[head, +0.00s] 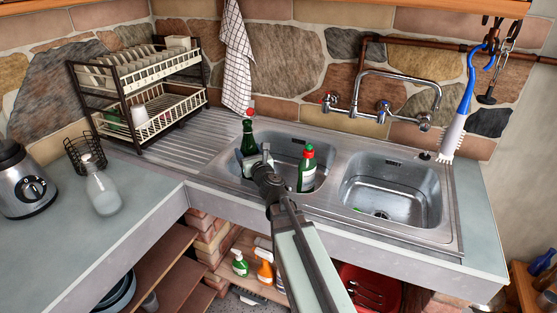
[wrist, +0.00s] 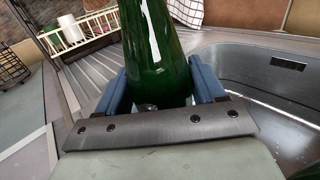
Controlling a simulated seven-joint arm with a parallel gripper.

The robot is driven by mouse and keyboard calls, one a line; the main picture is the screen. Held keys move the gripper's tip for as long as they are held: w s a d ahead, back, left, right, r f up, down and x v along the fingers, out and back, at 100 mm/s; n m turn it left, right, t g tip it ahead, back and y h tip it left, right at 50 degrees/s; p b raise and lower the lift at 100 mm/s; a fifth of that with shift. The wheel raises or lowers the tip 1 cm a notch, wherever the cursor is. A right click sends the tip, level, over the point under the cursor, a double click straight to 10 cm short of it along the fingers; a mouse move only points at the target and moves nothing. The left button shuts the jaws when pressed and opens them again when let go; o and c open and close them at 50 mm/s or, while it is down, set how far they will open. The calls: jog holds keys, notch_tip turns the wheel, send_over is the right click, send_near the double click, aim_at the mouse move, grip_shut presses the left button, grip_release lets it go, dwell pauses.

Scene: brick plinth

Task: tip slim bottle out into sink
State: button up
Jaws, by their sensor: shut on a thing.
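A slim dark green bottle (head: 247,137) with a red top stands upright between my jaws, at the left edge of the left basin of the steel sink (head: 334,172). My gripper (head: 257,160) is shut on it. In the wrist view the green glass (wrist: 155,45) fills the space between the two blue fingers (wrist: 157,88), and its top is out of frame. The basin wall shows to the right of it. I cannot tell whether its base touches the sink. The bottle's lower part is partly hidden by my gripper.
A second green bottle (head: 306,172) with a white label and red cap stands in the left basin. The right basin (head: 392,195) is nearly empty. The tap (head: 385,105) is behind. A dish rack (head: 140,95) and a clear bottle (head: 102,190) are at left.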

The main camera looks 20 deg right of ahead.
aim_at(244, 148)
jog(key=shift+m, duration=0.8)
notch_tip(244, 148, up, 5)
jog(key=shift+a+f, duration=0.1)
jog(key=shift+f, duration=0.1)
jog(key=shift+a+r+m, duration=0.1)
jog(key=shift+r+m, duration=0.4)
jog(key=shift+m, duration=0.6)
jog(key=shift+f+m, duration=0.25)
jog(key=shift+m, duration=0.75)
jog(key=shift+f+m, duration=0.25)
jog(key=shift+m, duration=0.75)
jog(key=shift+a+m+t, duration=0.3)
jog(key=shift+m, duration=0.4)
jog(key=shift+a+f+m+h, duration=0.3)
jog(key=shift+a+f+m, duration=0.15)
jog(key=shift+f+m, duration=0.4)
jog(key=shift+r, duration=0.1)
jog(key=shift+a+m, duration=0.35)
jog(key=shift+m, duration=0.6)
jog(key=shift+a+f+m, duration=0.2)
jog(key=shift+f+m, duration=0.4)
jog(key=shift+m, duration=0.3)
jog(key=shift+d+f+m+p, duration=0.3)
jog(key=shift+d+f+m, duration=0.25)
jog(key=shift+m, duration=0.45)
